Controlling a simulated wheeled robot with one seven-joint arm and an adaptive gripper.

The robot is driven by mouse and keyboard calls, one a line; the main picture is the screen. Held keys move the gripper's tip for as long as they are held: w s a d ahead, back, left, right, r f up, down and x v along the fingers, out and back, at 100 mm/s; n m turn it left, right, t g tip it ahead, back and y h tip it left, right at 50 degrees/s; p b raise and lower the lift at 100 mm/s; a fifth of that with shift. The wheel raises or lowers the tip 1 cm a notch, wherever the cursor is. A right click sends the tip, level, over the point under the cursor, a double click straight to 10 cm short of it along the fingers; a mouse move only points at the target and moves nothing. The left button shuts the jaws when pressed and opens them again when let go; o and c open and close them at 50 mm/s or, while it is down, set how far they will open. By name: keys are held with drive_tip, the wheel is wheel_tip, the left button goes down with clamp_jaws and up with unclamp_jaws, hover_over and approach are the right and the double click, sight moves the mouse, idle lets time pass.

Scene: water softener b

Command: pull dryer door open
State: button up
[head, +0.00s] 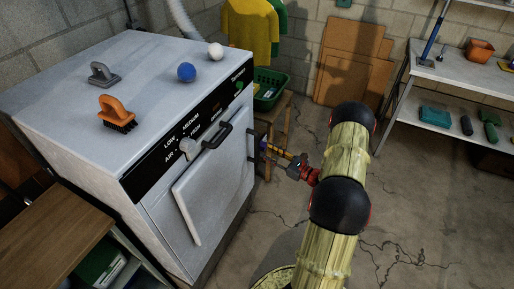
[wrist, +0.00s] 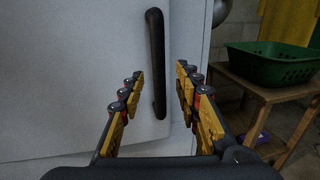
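The white dryer (head: 180,215) stands at the left in the head view. Its pale door (head: 215,190) is on the front and looks shut, or nearly so. A black vertical bar handle (wrist: 157,65) is near the door's right edge in the wrist view. It shows as a dark bar (head: 251,145) at the far side of the door in the head view. My gripper (wrist: 160,70) faces the door and is open, with yellow fingers on either side of the handle in the wrist view. I cannot tell whether they touch it.
A green basket (head: 268,88) sits on a wooden stand (head: 283,110) beyond the dryer. A low wooden bench (head: 50,235) stands at left. The concrete floor at right is clear up to the shelf (head: 425,118).

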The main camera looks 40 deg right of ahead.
sight(257, 147)
drive_tip(key=w+b, duration=0.1)
drive_tip(key=w, duration=0.2)
drive_tip(key=w+a, duration=0.1)
drive_tip(key=w, duration=0.2)
drive_tip(key=shift+w+a+b, duration=0.2)
drive_tip(key=shift+w+b, duration=0.15)
drive_tip(key=shift+c, duration=0.7)
clamp_jaws()
